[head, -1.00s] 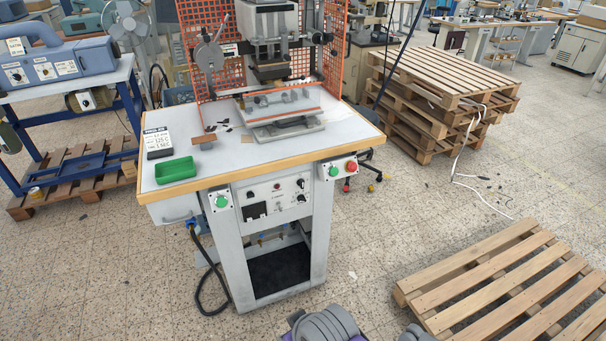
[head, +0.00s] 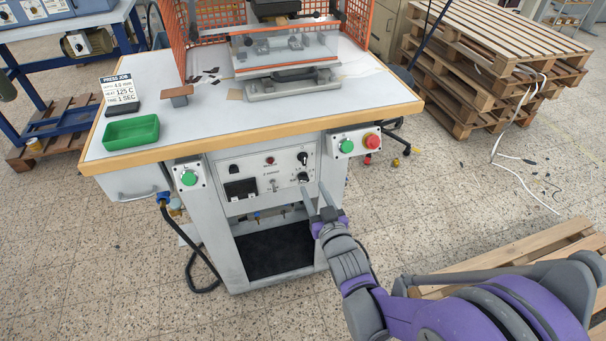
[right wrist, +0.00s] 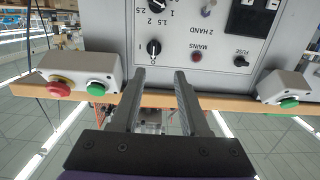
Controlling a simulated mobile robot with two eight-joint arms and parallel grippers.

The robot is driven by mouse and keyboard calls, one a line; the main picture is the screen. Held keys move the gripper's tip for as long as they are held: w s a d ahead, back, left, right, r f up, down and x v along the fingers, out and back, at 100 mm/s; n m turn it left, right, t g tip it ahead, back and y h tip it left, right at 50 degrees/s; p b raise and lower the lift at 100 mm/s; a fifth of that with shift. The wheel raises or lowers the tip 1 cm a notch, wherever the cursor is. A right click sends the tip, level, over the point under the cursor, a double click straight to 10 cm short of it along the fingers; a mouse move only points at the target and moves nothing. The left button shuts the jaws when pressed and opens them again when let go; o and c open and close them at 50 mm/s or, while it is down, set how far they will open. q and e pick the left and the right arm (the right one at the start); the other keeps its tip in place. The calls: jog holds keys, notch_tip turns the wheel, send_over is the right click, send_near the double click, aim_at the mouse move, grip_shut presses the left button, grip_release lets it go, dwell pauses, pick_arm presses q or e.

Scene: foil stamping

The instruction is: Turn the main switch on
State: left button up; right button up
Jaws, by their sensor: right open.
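The press's white control panel (head: 255,180) faces me below the tabletop. The main switch looks to be the upper black rotary knob (head: 302,158), level with the red mains lamp (head: 269,161). My right gripper (head: 313,188) is open and empty, below the knob in the head view, pointing at the panel. In the wrist view its fingers (right wrist: 160,74) appear apart from the knob. My left gripper is out of view.
A numbered dial knob (head: 303,177) sits just under the switch. A box with green and red buttons (head: 356,143) is to the right, a green button box (head: 189,178) to the left. The wooden table edge (head: 250,137) overhangs the panel. Pallets (head: 480,60) stand right.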

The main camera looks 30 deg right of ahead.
aim_at(305, 159)
jog(key=shift+t+h, duration=0.3)
jog(key=x, duration=0.8)
jog(key=d+x, duration=0.1)
jog(key=x, duration=0.2)
jog(key=shift+w+d+b, duration=0.15)
jog(key=shift+w+b, duration=0.1)
jog(key=shift+b, duration=0.05)
grip_shut()
